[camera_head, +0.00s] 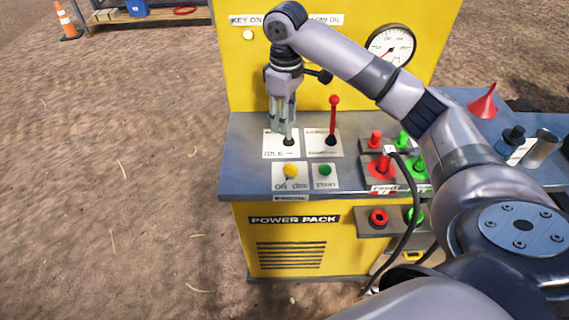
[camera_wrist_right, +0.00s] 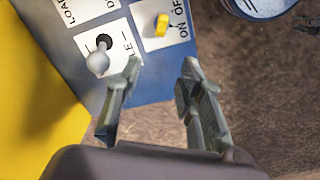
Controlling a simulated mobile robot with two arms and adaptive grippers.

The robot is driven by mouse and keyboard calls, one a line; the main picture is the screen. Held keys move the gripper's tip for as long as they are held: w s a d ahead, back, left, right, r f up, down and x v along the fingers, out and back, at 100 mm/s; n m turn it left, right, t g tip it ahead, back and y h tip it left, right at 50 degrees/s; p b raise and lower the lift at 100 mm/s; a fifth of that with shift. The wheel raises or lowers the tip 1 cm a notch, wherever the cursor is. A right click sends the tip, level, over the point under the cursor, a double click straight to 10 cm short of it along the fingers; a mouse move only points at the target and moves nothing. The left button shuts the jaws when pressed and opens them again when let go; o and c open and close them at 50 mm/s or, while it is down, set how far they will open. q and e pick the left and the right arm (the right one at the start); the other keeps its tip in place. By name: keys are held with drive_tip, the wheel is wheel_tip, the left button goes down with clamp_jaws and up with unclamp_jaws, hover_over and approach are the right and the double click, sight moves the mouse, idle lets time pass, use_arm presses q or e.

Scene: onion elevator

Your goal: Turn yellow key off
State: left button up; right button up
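The yellow key (camera_head: 291,170) sits on a white ON/OFF plate near the front edge of the yellow power pack's grey top, left of the green start button (camera_head: 325,170). In the right wrist view the key (camera_wrist_right: 161,24) lies beyond the fingertips; its handle looks roughly lined up with the ON side. My right gripper (camera_head: 281,136) points down over the IDLE plate, behind the key. In the wrist view its fingers (camera_wrist_right: 160,75) are apart with nothing between them. The grey-knobbed idle lever (camera_wrist_right: 98,62) stands just outside the left finger. My left gripper is not seen.
A red-knobbed lever (camera_head: 334,118) stands right of the gripper. Red and green hose couplings (camera_head: 382,168), a black hose (camera_head: 411,210) and a red funnel (camera_head: 483,103) are farther right, partly behind my arm. The yellow back panel (camera_head: 240,70) rises behind. Dirt ground lies left.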

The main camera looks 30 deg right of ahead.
sight(286, 164)
wheel_tip(286, 164, down, 17)
drive_tip(key=shift+f+p, duration=0.15)
drive_tip(key=shift+p, duration=0.8)
clamp_jaws()
